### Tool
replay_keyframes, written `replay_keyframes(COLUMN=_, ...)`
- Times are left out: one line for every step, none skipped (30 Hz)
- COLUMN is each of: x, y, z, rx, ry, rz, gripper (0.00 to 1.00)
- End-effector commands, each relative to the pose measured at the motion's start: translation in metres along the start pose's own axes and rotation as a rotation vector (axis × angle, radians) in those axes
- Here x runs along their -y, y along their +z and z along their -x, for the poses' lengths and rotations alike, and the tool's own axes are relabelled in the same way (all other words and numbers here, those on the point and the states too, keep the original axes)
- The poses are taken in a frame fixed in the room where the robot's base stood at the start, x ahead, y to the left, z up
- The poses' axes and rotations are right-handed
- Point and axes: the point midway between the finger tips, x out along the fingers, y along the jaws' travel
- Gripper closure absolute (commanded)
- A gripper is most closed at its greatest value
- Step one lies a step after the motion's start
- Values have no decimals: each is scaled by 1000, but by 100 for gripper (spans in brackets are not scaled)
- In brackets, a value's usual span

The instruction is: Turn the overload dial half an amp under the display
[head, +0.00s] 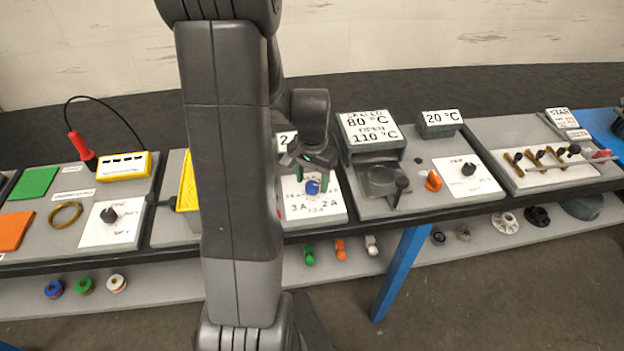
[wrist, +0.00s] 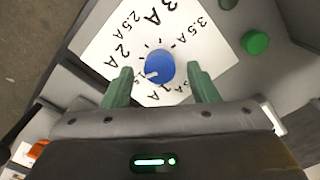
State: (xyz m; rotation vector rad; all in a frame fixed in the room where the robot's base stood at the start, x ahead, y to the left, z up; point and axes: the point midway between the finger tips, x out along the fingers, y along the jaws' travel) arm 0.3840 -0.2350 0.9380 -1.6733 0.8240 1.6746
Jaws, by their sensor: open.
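The overload dial is a round blue knob (head: 313,187) on a white scale card (head: 294,208). In the wrist view the knob (wrist: 160,64) has a white mark at its lower left, on the side between the 2 A and 1 A labels; part of the scale there is hidden by my fingers. My gripper (wrist: 160,80) is open, its two green fingers on either side of the knob with gaps showing. In the head view my gripper (head: 312,180) is over the dial. The display (head: 285,140) is mostly hidden behind my arm; only a "2." shows.
A grey unit with 80 °C and 110 °C signs (head: 372,128) stands right of the dial. A yellow part (head: 188,185) is left of my arm. In the wrist view a green button (wrist: 255,42) is right of the card. Pegs and spools lie on the shelf below.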

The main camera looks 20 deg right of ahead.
Motion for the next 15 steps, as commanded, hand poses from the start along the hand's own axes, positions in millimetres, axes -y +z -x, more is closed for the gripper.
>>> replay_keyframes(x=0, y=0, z=-4, rx=2, ry=1, rz=0, gripper=47)
replay_keyframes(x=0, y=0, z=-5, rx=1, ry=0, rz=0, gripper=47)
replay_keyframes(x=0, y=0, z=-7, rx=0, ry=0, rz=0, gripper=47)
replay_keyframes(x=0, y=0, z=-7, rx=0, ry=0, rz=0, gripper=47)
replay_keyframes(x=0, y=0, z=-8, rx=0, ry=0, rz=0, gripper=47)
replay_keyframes(x=0, y=0, z=-8, rx=0, ry=0, rz=0, gripper=47)
replay_keyframes(x=0, y=0, z=-8, rx=0, ry=0, rz=0, gripper=47)
replay_keyframes(x=0, y=0, z=-8, rx=-1, ry=0, rz=0, gripper=47)
replay_keyframes(x=0, y=0, z=-8, rx=-1, ry=0, rz=0, gripper=47)
replay_keyframes(x=0, y=0, z=-8, rx=-1, ry=0, rz=0, gripper=47)
replay_keyframes(x=0, y=0, z=-8, rx=-1, ry=0, rz=0, gripper=47)
replay_keyframes(x=0, y=0, z=-8, rx=-1, ry=0, rz=0, gripper=47)
replay_keyframes(x=0, y=0, z=-8, rx=0, ry=0, rz=0, gripper=50)
replay_keyframes(x=0, y=0, z=-8, rx=-1, ry=0, rz=0, gripper=56)
replay_keyframes(x=0, y=0, z=-8, rx=0, ry=0, rz=0, gripper=64)
